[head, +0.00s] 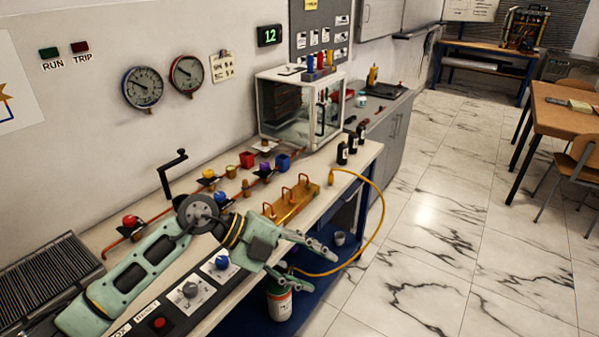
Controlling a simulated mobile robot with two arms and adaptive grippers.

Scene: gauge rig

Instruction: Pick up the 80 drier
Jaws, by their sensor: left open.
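I cannot make out which object is the 80 drier; no readable "80" label shows. My left gripper (325,272) is open and empty, reaching past the front edge of the bench. My arm and gripper partly hide the canister. A brass manifold (291,204) with several copper handles lies on the bench just behind the gripper. Several small dark bottles (342,154) stand near the bench's right end. My right gripper is out of view.
A yellow hose (382,215) loops from the bench's right end down to the lower shelf, near my left gripper. Valves on copper pipe (131,221), a crank (171,172) and a glass case (297,108) line the bench. The marble floor (440,210) to the right is clear.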

